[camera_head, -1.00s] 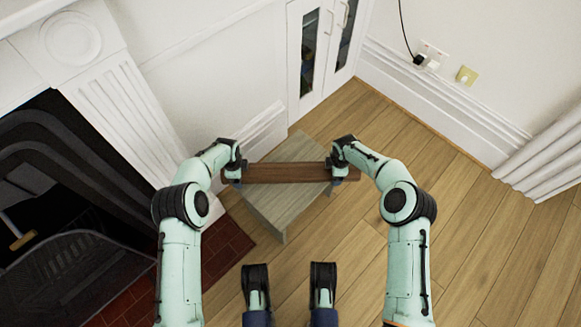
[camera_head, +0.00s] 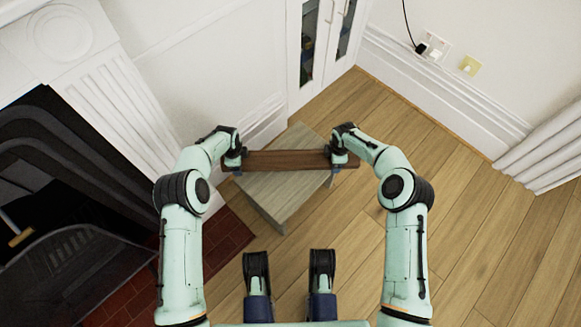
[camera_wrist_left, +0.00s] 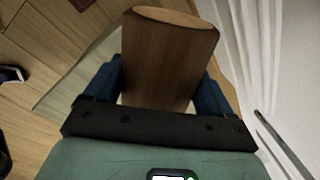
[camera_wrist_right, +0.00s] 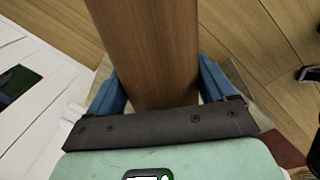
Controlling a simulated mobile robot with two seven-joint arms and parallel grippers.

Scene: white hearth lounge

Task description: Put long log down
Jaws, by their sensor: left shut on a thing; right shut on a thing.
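The long log (camera_head: 288,160) is a brown wooden bar held level between my two grippers, above a small grey wooden table (camera_head: 282,193). My left gripper (camera_head: 236,161) is shut on its left end. In the left wrist view the log (camera_wrist_left: 168,62) stands between the blue fingers, its cut end showing. My right gripper (camera_head: 341,159) is shut on the log near its right end. In the right wrist view the log (camera_wrist_right: 150,50) runs away between the fingers. I cannot tell whether the log touches the tabletop.
A white fireplace (camera_head: 130,95) with a dark opening and a red tile hearth (camera_head: 228,238) stands at the left. A white cabinet (camera_head: 309,50) stands behind the table. Wooden floor (camera_head: 480,220) is clear to the right.

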